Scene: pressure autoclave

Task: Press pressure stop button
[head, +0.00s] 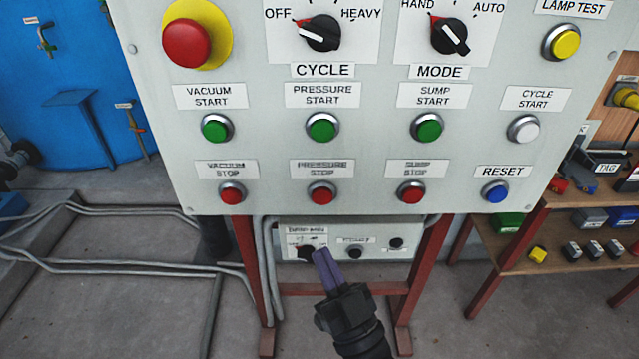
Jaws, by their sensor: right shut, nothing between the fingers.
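The pressure stop button (321,192) is a red round button in the bottom row of the light grey control panel (375,150), under a blurred label (322,168). The green pressure start button (322,127) sits above it. Red vacuum stop (232,193) and sump stop (411,192) buttons flank it. My right gripper (322,254) is shut and empty, its fingers pointing up toward the panel. In the picture its tips are below the pressure stop button, over a small lower box, apart from the button. My left gripper is not in view.
A blue reset button (495,191) is at the panel's lower right, and a large red knob (187,43) at upper left. The small box (377,246) with black knobs hangs below the panel between red legs (417,265). A wooden shelf (510,255) stands right; pipes (130,265) run left.

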